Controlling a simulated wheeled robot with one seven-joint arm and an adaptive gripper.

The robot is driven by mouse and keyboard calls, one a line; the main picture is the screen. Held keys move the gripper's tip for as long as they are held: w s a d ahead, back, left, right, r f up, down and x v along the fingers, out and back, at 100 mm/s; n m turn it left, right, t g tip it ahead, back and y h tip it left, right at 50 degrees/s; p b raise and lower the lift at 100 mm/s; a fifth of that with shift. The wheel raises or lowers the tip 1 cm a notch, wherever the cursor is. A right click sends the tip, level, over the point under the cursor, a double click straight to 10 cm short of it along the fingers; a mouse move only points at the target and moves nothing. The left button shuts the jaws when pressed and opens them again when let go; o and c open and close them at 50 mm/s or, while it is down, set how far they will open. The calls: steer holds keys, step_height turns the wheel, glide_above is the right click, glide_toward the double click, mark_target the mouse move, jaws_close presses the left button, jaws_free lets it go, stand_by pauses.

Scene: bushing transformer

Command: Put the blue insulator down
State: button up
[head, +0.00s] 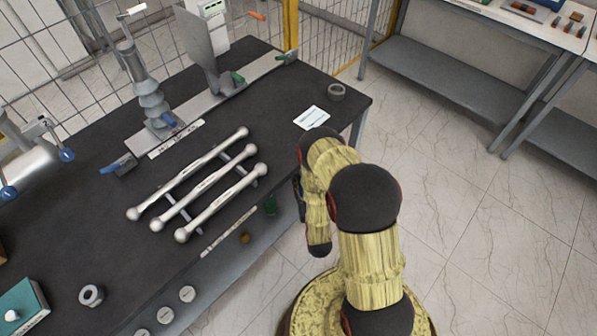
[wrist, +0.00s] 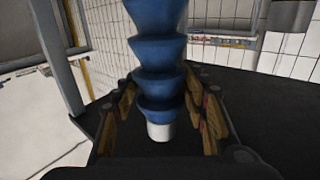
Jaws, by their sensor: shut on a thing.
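The blue insulator (wrist: 158,52) shows in the wrist view as a stack of flared blue discs with a short white end (wrist: 160,132) at the bottom of the picture. Its other end runs out of the top of the picture. My gripper (wrist: 160,98) has its fingers on both sides of the insulator and is shut on it. In the head view my arm hides most of the gripper, and the insulator cannot be made out clearly. The dark workbench (head: 90,185) lies to the left of my arm.
Three silver rods (head: 205,190) lie on a rack on the bench. A grey ribbed post (head: 150,95) stands behind them. A white card (head: 311,118) and a grey ring (head: 336,91) lie near the right corner. Another ring (head: 91,295) lies front left. Grey shelving (head: 460,75) stands at back right.

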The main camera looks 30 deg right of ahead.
steer(key=w+d+f+b, duration=0.5)
steer(key=w+f+b, duration=0.3)
steer(key=w+f, duration=0.4)
steer(key=shift+w+d+f, duration=0.2)
steer(key=shift+w+f, duration=0.15)
steer(key=shift+w, duration=0.1)
steer(key=shift+f, duration=0.15)
steer(key=o, duration=1.5)
steer(key=shift+s, duration=0.1)
steer(key=shift+o, duration=0.4)
steer(key=p+v, duration=0.3)
steer(key=v, duration=0.9)
steer(key=shift+p, duration=0.4)
